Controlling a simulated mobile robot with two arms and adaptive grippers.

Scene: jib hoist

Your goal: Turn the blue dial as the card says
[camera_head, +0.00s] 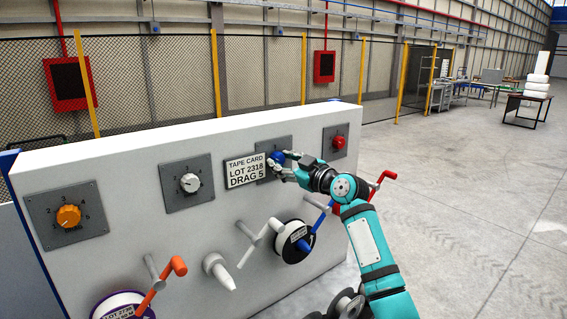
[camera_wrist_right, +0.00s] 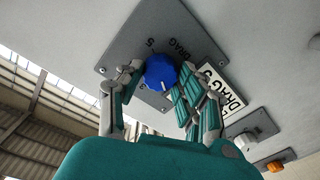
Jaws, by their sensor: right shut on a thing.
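The blue dial (camera_head: 278,157) sits on a grey square plate on the white panel, third from the left. The right gripper (camera_head: 276,164) is shut on it, and the wrist view shows fingers on both sides of the faceted blue dial (camera_wrist_right: 161,72). Its plate (camera_wrist_right: 138,48) shows the word DRAG and a 5; other numbers are partly hidden by the fingers. A pale mark shows on the dial near its lower edge. The card (camera_head: 245,170) beside it reads TAPE CARD, LOT 2318, DRAG 5. The left gripper is not in view.
An orange dial (camera_head: 68,216), a white dial (camera_head: 190,183) and a red dial (camera_head: 338,142) sit on the same panel. Open floor lies right.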

